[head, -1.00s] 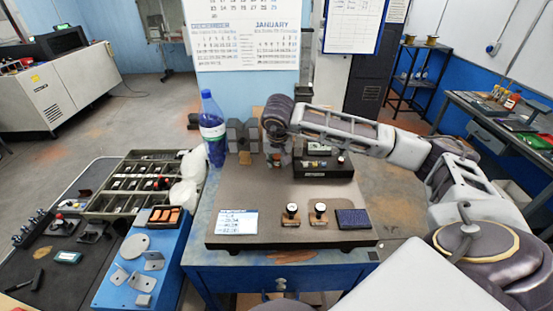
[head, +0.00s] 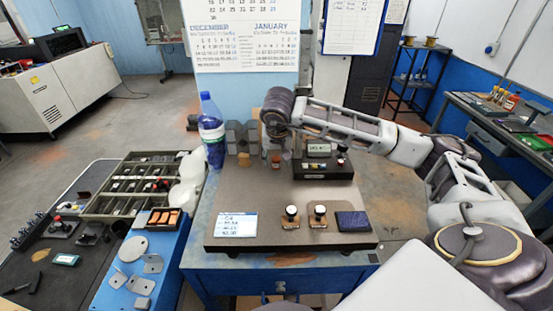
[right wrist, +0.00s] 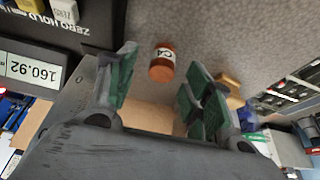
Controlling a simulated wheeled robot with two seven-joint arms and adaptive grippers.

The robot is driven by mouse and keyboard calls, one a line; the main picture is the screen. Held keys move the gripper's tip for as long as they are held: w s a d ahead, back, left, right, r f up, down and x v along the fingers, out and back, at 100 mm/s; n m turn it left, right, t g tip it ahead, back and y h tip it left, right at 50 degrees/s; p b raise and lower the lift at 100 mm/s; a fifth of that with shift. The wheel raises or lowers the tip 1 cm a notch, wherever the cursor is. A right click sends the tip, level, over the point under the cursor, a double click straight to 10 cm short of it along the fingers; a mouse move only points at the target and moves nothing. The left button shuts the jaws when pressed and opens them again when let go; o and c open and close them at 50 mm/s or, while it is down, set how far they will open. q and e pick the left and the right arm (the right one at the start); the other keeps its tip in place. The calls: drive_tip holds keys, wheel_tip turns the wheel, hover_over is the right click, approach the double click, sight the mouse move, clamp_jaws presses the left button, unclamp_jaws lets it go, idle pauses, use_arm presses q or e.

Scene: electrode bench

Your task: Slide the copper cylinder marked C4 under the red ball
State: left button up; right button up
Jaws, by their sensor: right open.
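The copper cylinder marked C4 (right wrist: 162,66) stands on the grey plate in the right wrist view, ahead of the gap between my right fingers and apart from them. In the head view a small copper-coloured piece (head: 276,161) shows below my right wrist, at the back of the plate. My right gripper (right wrist: 158,85) is open and empty, with green pads; in the head view the wrist mostly hides its fingers. My left gripper is not in view.
The black unit (head: 325,171) has a display, reading 160.92 in the wrist view (right wrist: 32,70). A brass piece (right wrist: 229,88) stands right of the fingers. Two round-topped pieces (head: 291,212), a dark pad (head: 353,220) and a C4 card (head: 236,225) lie at the plate's front. The plate's middle is clear.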

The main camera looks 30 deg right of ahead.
drive_tip(key=v, duration=0.9)
drive_tip(key=shift+a+r, duration=0.2)
drive_tip(key=shift+s+f, duration=0.1)
drive_tip(key=shift+s, duration=0.05)
